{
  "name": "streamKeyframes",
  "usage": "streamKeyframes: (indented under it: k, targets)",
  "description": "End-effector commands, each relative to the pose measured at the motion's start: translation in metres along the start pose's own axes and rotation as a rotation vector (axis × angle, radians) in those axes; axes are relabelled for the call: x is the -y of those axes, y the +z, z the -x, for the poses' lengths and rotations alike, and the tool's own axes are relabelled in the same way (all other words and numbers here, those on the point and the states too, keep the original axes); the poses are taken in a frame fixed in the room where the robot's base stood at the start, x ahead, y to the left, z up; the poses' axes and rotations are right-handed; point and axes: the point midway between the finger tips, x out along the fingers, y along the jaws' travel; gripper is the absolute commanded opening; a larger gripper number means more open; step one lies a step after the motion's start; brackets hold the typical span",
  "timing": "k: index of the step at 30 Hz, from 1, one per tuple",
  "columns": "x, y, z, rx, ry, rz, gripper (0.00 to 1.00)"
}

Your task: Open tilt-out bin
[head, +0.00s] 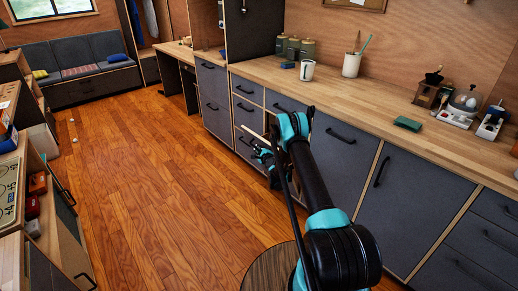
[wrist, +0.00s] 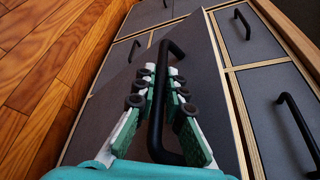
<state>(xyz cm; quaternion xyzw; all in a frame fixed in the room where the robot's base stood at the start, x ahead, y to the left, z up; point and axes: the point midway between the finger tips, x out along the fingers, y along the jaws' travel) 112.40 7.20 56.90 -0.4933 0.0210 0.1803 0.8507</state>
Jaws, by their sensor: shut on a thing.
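My gripper (wrist: 164,82) is shut on a black bar handle (wrist: 157,112) in the wrist view, with its teal-padded fingers on either side of the bar. The handle is fixed to a dark grey front panel (wrist: 204,80), which I take to be the tilt-out bin. A pale wood edge runs along the panel's right side, and the panel seems to stand out of line with its neighbours; how far is unclear. In the head view, my gripper (head: 264,151) is low at the grey cabinet row, and my arm hides most of the held handle and panel.
A wooden counter (head: 350,97) runs above the cabinets, with a white mug (head: 307,70), a green sponge (head: 408,124) and small appliances on it. Neighbouring fronts have protruding black handles (head: 341,136). The wood floor (head: 150,150) at left is mostly clear. A low shelf unit (head: 60,225) stands at far left.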

Motion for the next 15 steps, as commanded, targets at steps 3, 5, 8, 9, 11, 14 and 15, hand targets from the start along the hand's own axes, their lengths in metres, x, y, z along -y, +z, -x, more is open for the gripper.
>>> streamKeyframes:
  k: [3, 5, 8, 9, 11, 14, 15]
  targets:
    - [0.0008, -0.0020, 0.0009, -0.002, -0.001, 0.000, 0.00]
    - [0.0008, -0.0019, 0.0009, -0.002, -0.001, 0.000, 0.14]
    - [0.0009, -0.0015, 0.0007, -0.002, -0.001, -0.001, 0.27]
    - [0.0009, -0.0013, 0.0006, -0.001, -0.001, -0.001, 0.32]
    - [0.0008, -0.0010, 0.0005, -0.001, -0.001, -0.001, 0.32]
    - [0.0008, -0.0007, 0.0004, -0.001, -0.001, -0.001, 0.32]
    - [0.0008, -0.0006, 0.0004, -0.001, -0.001, -0.001, 0.32]
